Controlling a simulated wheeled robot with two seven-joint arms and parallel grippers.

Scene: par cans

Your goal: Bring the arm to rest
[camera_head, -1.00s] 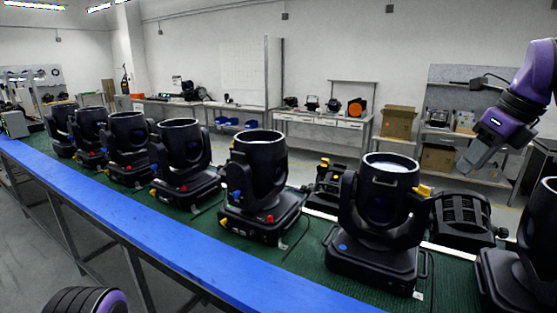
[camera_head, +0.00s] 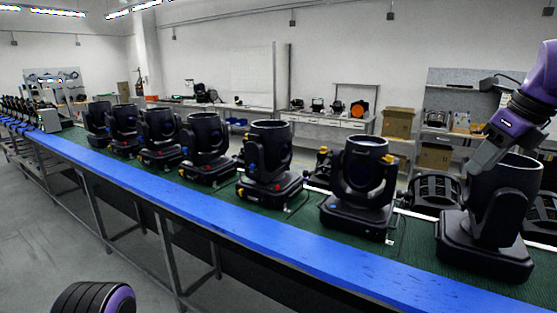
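My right arm comes in from the right edge in purple and black. My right gripper (camera_head: 486,156) is a grey block pointing down and left, in front of the upper part of the rightmost black par can (camera_head: 487,239). I cannot tell whether it touches the can, or whether its fingers are open or shut. No object shows in it. A purple and black part of my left arm (camera_head: 95,299) shows at the bottom left; its gripper is out of view. More par cans, such as this one (camera_head: 358,188) and this one (camera_head: 268,164), stand upright in a row on the green bench top (camera_head: 405,262).
A blue rail (camera_head: 230,222) runs along the bench's near edge. Black lamp units (camera_head: 435,190) lie behind the row. Cardboard boxes (camera_head: 398,122) and shelves stand at the back wall. The grey floor (camera_head: 60,222) at the left is clear.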

